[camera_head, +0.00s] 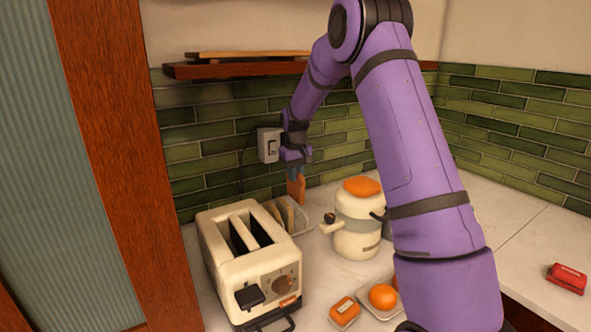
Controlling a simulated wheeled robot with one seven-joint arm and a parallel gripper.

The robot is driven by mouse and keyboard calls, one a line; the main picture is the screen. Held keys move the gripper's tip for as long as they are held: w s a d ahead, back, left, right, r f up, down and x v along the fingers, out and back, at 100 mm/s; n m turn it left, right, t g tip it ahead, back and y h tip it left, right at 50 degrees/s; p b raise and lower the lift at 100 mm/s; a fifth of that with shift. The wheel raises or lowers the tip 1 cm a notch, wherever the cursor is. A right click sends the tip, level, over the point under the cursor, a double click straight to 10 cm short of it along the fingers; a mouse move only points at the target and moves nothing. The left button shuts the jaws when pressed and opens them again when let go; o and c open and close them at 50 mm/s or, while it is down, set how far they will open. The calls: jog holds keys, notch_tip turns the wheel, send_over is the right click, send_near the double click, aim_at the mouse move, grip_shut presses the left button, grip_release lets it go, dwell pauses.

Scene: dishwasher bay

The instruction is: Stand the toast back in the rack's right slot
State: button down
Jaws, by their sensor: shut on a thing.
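My gripper (294,170) points down near the back wall and is shut on a slice of toast (297,189). The toast hangs upright, orange-brown, above the back right part of the pale rack (304,224). I cannot tell whether its lower edge touches the rack. Brown slices (285,214) stand in the rack to the left of the held toast. The rack's lower left side is hidden behind the toaster, and its slots are too small to make out clearly.
A cream toaster (231,290) stands in front of the rack. A white pot with an orange lid (362,186) is close on the right. A wall socket (269,145) and a wooden shelf (230,70) are near my arm.

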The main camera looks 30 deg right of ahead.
aim_at(296, 197)
jog(key=shift+f, duration=4.2)
jog(key=c, duration=1)
grip_release()
notch_tip(296, 197, up, 11)
jog(key=shift+f, duration=0.15)
jog(key=shift+s, duration=0.1)
